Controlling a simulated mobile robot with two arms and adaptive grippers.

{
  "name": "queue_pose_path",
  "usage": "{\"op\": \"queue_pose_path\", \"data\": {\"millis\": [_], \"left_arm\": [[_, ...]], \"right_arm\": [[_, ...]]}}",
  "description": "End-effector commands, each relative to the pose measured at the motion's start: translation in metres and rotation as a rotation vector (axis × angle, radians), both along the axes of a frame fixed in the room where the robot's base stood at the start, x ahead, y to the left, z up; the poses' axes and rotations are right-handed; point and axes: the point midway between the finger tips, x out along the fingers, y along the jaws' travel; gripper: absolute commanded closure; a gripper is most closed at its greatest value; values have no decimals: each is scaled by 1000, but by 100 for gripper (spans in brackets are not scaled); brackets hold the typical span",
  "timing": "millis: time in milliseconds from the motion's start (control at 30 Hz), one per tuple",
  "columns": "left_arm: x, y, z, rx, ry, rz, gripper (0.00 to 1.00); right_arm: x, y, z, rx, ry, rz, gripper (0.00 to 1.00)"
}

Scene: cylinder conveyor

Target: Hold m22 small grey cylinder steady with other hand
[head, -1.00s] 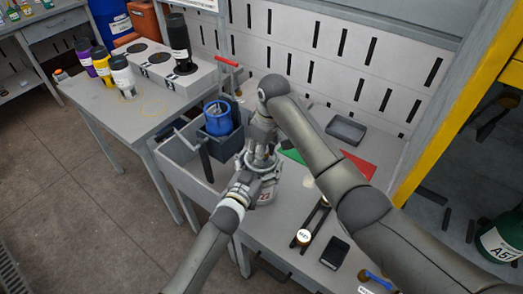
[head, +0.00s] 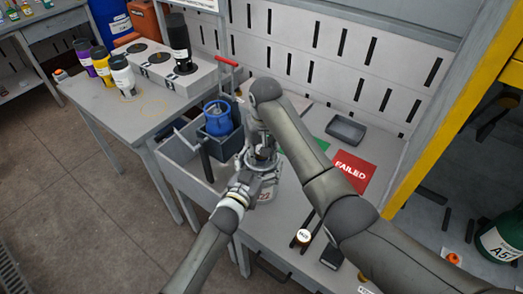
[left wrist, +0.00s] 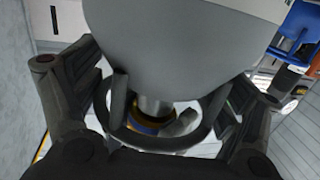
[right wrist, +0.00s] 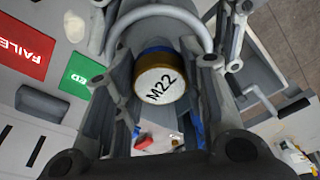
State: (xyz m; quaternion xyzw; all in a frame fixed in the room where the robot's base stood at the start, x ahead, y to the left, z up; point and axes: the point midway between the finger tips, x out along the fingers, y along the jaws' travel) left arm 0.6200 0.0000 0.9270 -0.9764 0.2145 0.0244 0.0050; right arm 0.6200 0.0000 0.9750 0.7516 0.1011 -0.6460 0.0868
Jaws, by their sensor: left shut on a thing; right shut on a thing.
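The collar ring (right wrist: 160,12) is beside the fitting.
A blue cylinder (head: 217,118) in a dark holder stands just left. A red FAILED mat (head: 352,170), a green mat (head: 314,148) and a grey tray (head: 345,130) lie right and behind. Another round fitting (head: 303,237) sits on a black rack at the front.

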Motion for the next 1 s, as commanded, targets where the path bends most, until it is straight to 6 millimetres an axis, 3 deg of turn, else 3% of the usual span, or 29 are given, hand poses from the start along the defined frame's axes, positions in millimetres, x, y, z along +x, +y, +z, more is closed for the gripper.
{"op": "queue_pose_path", "data": {"millis": [133,533,833,1000], "left_arm": [[1,3,-1,1,3,5,39],[1,3,-1,2,2,5,39],[1,3,-1,2,2,5,39],[1,3,-1,2,2,5,39]], "right_arm": [[-2,-1,-2,-3,7,-99,96],[-2,-1,-2,-3,8,-154,96],[-2,0,-2,-5,9,-512,96],[-2,-1,-2,-5,7,-629,96]]}}
